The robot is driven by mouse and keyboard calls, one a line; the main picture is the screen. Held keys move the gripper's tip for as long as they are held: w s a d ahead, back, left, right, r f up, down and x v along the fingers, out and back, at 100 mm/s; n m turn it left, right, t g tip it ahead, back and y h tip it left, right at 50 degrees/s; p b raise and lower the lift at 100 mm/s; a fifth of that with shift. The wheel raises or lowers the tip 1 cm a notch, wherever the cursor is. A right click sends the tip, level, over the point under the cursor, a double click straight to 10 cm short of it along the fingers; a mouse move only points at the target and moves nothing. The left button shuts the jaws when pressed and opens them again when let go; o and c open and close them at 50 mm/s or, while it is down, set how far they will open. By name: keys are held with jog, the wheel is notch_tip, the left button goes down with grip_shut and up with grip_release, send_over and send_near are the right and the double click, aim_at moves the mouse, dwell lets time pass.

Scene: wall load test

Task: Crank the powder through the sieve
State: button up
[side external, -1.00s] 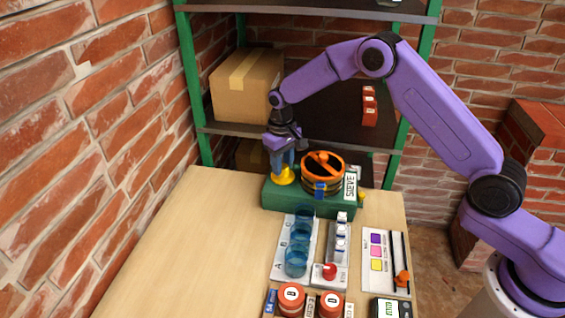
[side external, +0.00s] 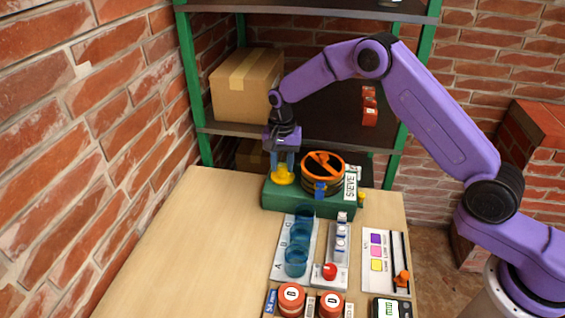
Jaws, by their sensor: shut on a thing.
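The sieve (side external: 323,185) is a round drum with an orange rim and crossbar on a green base (side external: 300,203) labelled SIEVE, at the back of the table. Its yellow crank (side external: 284,178) stands at the left of the drum. My gripper (side external: 283,167) points down, shut on the yellow crank from above. A blue part (side external: 320,189) shows at the drum's front. Powder inside the drum cannot be made out.
Blue clear cups (side external: 296,262) stand on a lettered strip in front of the sieve. Beside them are a panel with a red button (side external: 330,271), a slider panel (side external: 378,262) and orange-lidded jars (side external: 291,299). The table's left side is clear.

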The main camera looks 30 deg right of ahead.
aim_at(282, 166)
jog(key=shift+m, duration=0.7)
jog(key=o, duration=1)
jog(key=shift+o, duration=0.2)
notch_tip(282, 166, up, 18)
jog(key=shift+w+f, duration=0.15)
jog(key=shift+f, duration=0.1)
jog(key=shift+a, duration=0.1)
